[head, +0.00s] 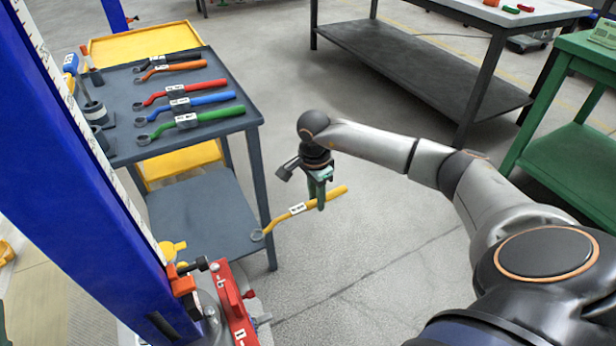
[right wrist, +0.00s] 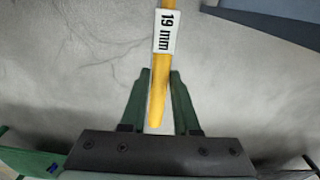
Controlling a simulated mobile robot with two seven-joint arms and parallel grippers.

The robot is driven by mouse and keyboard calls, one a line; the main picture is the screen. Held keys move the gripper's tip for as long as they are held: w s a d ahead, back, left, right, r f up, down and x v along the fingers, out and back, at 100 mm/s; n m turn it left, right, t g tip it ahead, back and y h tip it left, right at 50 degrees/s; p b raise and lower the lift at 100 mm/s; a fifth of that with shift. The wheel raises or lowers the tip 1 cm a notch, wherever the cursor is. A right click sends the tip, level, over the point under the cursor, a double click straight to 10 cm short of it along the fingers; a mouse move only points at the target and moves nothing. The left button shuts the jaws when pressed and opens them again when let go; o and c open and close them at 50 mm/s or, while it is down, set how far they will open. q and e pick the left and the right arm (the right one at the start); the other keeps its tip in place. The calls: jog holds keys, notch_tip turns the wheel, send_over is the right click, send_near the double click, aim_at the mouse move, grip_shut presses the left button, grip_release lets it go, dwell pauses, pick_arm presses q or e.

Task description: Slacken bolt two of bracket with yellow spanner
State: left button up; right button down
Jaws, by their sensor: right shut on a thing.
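The yellow spanner (head: 275,223) hangs in the air over the floor, its ring end pointing left and down toward the red part. My right gripper (head: 320,203) is shut on its handle. In the right wrist view, the spanner (right wrist: 158,90) runs between the green fingers (right wrist: 160,80) and bears a "19 mm" label; its ring end is out of that view. A red bracket-like part (head: 232,308) sits at the foot of the blue column, apart from the spanner. Its bolts are too small to number. My left gripper is not in view.
A grey trolley (head: 134,152) at left carries black, orange, red (head: 170,95), blue and green (head: 205,119) spanners. The blue column (head: 70,150) rises at left. A grey-topped bench (head: 390,60) and a green table (head: 570,150) stand right. Floor between is clear.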

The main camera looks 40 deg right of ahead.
aim_at(276, 220)
jog(key=a, duration=0.3)
jog(key=w+a+f, duration=0.1)
jog(key=a, duration=0.3)
jog(key=a+f+b, duration=0.1)
jog(key=a, duration=0.3)
jog(key=shift+w+f, duration=0.25)
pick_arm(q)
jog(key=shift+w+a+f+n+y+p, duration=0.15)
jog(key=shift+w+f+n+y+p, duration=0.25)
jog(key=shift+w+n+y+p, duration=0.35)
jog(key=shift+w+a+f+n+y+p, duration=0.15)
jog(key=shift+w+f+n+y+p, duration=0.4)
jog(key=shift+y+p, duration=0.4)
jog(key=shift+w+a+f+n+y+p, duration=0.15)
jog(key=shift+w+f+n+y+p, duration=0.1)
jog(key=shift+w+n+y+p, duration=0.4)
pick_arm(e)
jog(key=shift+s+a+m, duration=0.35)
jog(key=shift+s+m, duration=0.3)
jog(key=shift+s, duration=0.2)
jog(key=shift+s+a+m, duration=0.3)
jog(key=shift+s+m, duration=0.3)
jog(key=shift+s, duration=0.25)
jog(key=shift+s+a+m, duration=0.35)
jog(key=shift+s+m, duration=0.3)
jog(key=shift+s, duration=0.2)
